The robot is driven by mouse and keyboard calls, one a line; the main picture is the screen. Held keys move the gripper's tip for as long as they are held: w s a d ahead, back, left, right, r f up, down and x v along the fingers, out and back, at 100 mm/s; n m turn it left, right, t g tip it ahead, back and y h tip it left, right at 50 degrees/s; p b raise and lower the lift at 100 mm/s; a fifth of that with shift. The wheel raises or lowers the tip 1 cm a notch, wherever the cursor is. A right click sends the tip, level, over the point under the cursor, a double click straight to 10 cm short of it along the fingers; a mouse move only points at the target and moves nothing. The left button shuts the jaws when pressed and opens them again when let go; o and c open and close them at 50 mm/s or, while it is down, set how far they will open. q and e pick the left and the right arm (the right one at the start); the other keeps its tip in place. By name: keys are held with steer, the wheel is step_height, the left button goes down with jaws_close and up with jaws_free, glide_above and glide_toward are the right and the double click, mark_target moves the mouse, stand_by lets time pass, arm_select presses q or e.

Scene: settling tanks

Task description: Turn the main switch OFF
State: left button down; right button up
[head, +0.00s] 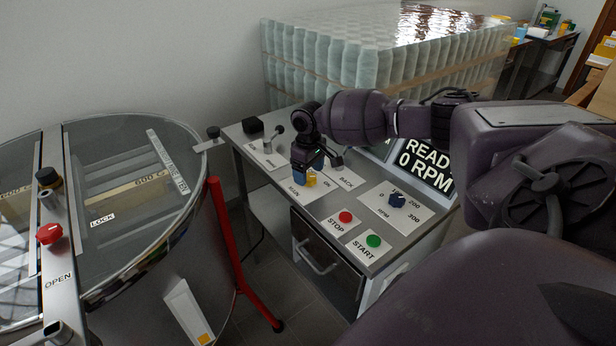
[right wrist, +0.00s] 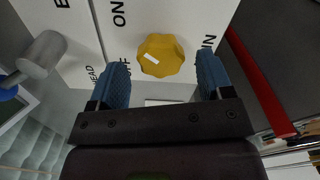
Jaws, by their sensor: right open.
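The main switch is a yellow scalloped knob (head: 311,179) on a white plate on the bench-top panel, partly hidden by my right gripper in the head view. In the right wrist view the knob (right wrist: 164,48) lies between my two blue fingertips, with the words ON, OFF and MAIN printed around it. A short white mark shows on its left part; I cannot tell surely which word it points to. My right gripper (right wrist: 163,72) is open, with one finger at each side of the knob; contact is not clear. My left gripper is out of view.
A red STOP button (head: 345,216), a green START button (head: 374,241) and a blue RPM dial (head: 397,200) are nearby. A lever (head: 275,134) stands behind. A READY, 0 RPM display (head: 425,165) is at the right. A lidded tank (head: 120,215) and red bar (head: 229,240) stand left.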

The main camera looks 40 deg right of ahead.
steer(key=shift+f, duration=0.8)
steer(key=c, duration=0.9)
